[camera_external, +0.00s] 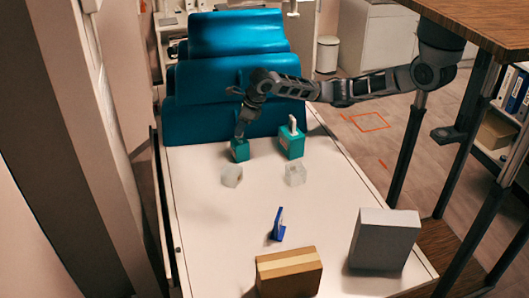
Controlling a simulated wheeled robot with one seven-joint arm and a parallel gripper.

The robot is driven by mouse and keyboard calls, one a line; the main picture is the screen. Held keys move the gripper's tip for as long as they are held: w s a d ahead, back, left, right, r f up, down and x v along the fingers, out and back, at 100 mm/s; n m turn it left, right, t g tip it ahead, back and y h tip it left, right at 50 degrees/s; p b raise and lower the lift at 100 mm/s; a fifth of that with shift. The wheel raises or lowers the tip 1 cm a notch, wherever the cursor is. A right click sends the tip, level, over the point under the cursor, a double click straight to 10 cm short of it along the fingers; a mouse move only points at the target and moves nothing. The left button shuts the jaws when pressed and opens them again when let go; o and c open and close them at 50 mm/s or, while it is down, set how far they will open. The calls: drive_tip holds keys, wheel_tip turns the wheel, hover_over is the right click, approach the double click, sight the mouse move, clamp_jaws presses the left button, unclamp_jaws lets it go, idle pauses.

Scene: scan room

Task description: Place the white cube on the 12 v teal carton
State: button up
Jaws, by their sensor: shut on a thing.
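A larger teal carton (291,144) with a pale label stands behind the right cube. A smaller teal carton (240,151) stands behind the left cube. The print on both cartons is too small to read, so I cannot tell which is the 12 v one. My gripper (240,136) points down at the top of the smaller teal carton and appears shut on it. The fingertips are small and partly hard to make out.
A small pale upright item (292,124) is at the top of the larger teal carton. A blue item (278,224), a brown box (289,271) and a grey-white box (383,240) stand towards the front. A blue cushioned backrest (230,90) rises behind. The table's left-front area is clear.

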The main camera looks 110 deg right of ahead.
drive_tip(key=shift+f, duration=1.05)
drive_tip(key=shift+f, duration=0.2)
drive_tip(key=o, duration=1)
drive_tip(key=shift+r, duration=0.1)
drive_tip(key=b+v, duration=0.1)
drive_tip(key=v, duration=1.1)
drive_tip(key=shift+r, duration=0.15)
